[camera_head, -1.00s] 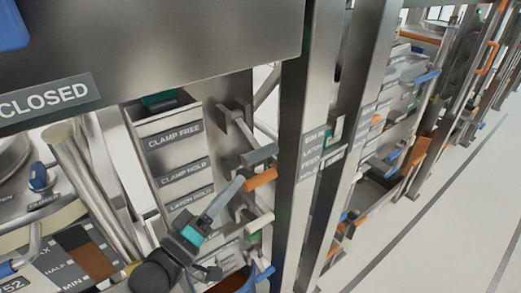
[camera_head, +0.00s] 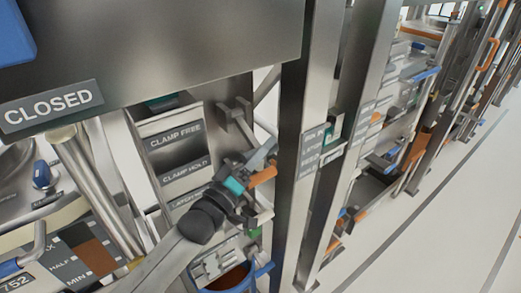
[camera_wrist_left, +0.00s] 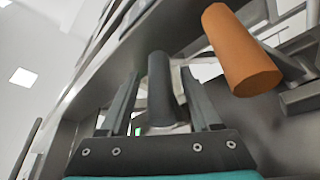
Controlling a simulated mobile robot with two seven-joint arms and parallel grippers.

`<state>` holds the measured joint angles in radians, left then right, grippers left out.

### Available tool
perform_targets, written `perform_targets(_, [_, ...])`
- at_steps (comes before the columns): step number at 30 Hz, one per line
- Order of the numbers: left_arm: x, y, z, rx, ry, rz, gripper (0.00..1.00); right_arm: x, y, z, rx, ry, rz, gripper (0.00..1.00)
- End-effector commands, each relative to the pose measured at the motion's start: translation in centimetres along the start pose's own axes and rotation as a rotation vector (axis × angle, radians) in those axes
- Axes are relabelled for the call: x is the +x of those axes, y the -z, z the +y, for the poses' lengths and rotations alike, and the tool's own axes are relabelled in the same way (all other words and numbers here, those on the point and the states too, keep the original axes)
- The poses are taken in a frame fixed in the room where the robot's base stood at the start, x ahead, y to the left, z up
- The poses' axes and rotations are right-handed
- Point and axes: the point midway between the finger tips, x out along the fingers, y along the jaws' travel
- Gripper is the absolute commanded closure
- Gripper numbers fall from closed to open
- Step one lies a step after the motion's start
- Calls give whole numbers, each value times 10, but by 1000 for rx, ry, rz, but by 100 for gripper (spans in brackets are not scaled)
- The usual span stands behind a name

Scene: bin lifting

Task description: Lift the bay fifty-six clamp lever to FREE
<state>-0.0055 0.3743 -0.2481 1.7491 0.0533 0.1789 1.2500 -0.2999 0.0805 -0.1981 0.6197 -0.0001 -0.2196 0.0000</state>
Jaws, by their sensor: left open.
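My left gripper (camera_head: 262,157) is at the lever handles beside the label panel. Its fingers are open, one on each side of a dark grey cylindrical handle (camera_wrist_left: 160,82) in the left wrist view; whether they touch it is unclear. An orange handle (camera_wrist_left: 241,52) is just right of the fingers there, and it also shows below the fingertips in the head view (camera_head: 263,176). The panel carries the labels CLAMP FREE (camera_head: 175,135) and CLAMP HOLD (camera_head: 186,171); a LATCH label below is partly hidden by my arm. No bay number fifty-six is readable. My right gripper is out of view.
A steel upright (camera_head: 300,110) stands close to the right of the handles. A large metal panel marked CLOSED (camera_head: 52,106) overhangs above. A blue-rimmed bin (camera_head: 232,278) is below my gripper. Open floor (camera_head: 440,235) lies at the right.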

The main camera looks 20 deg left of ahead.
Motion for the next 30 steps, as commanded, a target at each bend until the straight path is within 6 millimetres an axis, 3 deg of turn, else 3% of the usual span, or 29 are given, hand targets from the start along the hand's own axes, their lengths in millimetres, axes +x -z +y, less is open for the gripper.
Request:
perform_targets(6, [0, 0, 0, 0, 0, 0, 38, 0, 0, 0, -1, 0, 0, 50])
perform_targets(23, [0, 0, 0, 0, 0, 0, 100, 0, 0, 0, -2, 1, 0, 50])
perform_targets(30, [0, 0, 0, 0, 0, 0, 100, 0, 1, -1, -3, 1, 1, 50])
